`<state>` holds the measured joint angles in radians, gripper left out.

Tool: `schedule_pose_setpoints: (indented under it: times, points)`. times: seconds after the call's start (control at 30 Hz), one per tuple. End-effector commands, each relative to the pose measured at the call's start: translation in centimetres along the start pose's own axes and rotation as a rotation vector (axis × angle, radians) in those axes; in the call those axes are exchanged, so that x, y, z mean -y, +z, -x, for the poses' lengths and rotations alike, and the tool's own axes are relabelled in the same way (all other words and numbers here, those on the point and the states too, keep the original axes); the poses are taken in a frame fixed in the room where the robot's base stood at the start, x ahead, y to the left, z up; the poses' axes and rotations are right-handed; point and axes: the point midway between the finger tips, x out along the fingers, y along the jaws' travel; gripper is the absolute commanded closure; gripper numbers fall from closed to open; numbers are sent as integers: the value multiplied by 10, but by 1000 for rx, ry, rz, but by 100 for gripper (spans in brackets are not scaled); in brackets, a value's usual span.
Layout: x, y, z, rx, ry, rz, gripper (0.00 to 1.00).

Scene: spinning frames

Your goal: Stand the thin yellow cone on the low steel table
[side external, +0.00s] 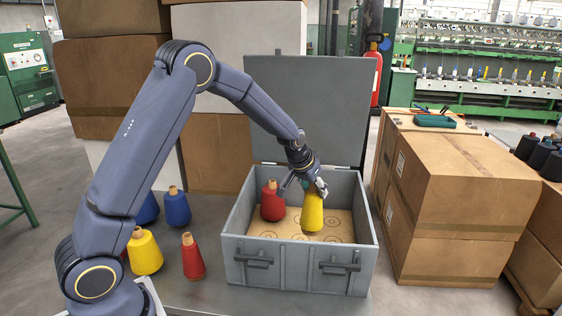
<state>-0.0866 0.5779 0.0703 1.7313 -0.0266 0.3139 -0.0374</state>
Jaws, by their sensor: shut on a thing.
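A yellow cone (312,214) is upright inside the open grey steel chest (300,284), over the chest's tan floor marked with circles. My gripper (312,186) is shut on the top of this cone from above. I cannot tell whether the cone's base touches the chest floor. The low grey steel table (212,292) lies under and to the left of the chest. A wider-looking yellow cone (146,254) stands on it at the left, partly behind my arm.
A red cone (271,202) stands in the chest left of the held cone. A thin red cone (193,258) and a blue cone (177,207) stand on the table. The chest's raised lid (315,105) is behind my gripper. Cardboard boxes (462,190) stand at the right.

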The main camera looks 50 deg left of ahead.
Motion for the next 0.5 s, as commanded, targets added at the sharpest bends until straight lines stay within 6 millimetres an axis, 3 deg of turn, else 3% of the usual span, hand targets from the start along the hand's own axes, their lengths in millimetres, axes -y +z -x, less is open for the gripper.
schedule_pose_setpoints:
  times: [0.3, 0.4, 0.5]
  points:
    - [0, -38, 67, -6, 0, 1, 100]
    - [0, -48, 83, -6, 0, 1, 100]
    - [19, -50, 82, -1, -18, 30, 100]
